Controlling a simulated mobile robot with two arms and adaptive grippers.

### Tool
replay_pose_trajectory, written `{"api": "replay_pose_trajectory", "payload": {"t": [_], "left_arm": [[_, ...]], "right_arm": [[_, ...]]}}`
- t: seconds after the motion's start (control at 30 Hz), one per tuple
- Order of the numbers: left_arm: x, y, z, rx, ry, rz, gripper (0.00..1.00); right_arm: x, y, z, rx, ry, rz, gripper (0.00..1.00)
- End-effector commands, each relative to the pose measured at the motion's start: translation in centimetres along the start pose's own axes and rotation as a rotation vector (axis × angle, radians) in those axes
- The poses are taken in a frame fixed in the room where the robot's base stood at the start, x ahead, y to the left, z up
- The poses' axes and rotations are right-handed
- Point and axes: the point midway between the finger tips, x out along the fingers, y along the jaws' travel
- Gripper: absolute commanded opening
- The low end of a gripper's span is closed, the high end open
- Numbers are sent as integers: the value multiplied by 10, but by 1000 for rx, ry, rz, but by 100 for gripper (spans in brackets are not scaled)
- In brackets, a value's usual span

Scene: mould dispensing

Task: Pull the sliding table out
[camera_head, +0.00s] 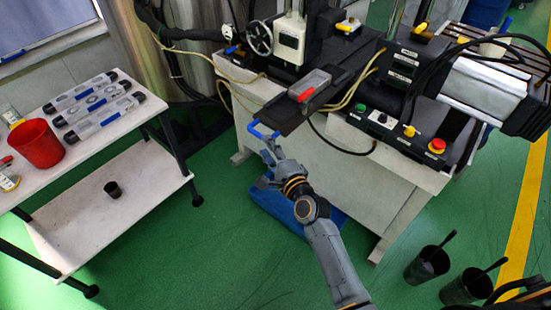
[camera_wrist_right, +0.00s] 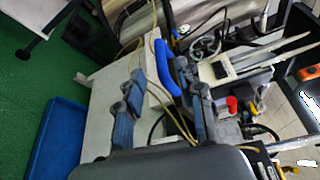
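The sliding table is a dark slab (camera_head: 300,112) jutting from the front of the machine, with a blue handle (camera_head: 262,131) at its near left end. The handle also shows in the right wrist view (camera_wrist_right: 166,66), just beyond the fingers. My right gripper (camera_head: 266,165) is open and empty, just below and in front of the handle in the head view. In the right wrist view its two fingers (camera_wrist_right: 160,110) stand wide apart; the handle lies ahead of the gap, seemingly untouched. My left gripper is not in view.
A grey mould with a red part (camera_head: 310,86) rests on the slab. A control panel with an emergency stop (camera_head: 437,146) is to the right. A blue tray (camera_head: 300,205) lies on the floor below. A white side table (camera_head: 110,135) stands left, with a red cup (camera_head: 36,143).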

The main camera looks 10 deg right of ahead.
Motion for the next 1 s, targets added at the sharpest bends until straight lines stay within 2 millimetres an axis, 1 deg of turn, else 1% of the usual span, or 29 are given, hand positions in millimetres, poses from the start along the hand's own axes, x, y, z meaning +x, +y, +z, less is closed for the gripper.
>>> {"api": "replay_pose_trajectory", "payload": {"t": [0.03,0.1,0.2,0.3,0.43,0.87,0.93,0.97,1.0], "left_arm": [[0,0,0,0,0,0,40],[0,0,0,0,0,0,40],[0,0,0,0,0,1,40],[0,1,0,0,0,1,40],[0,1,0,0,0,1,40],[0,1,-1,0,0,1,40],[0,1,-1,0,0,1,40],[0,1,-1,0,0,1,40],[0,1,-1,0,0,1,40]], "right_arm": [[-11,1,0,0,1,2,37],[-23,1,0,0,1,2,37],[-36,1,0,0,0,2,37],[-43,1,0,0,0,2,37],[-47,0,0,0,-1,2,37],[-47,0,0,0,0,1,37],[-47,3,0,-5,0,7,37],[-47,7,-1,-11,1,14,37],[-47,16,-2,-27,3,31,37]]}}
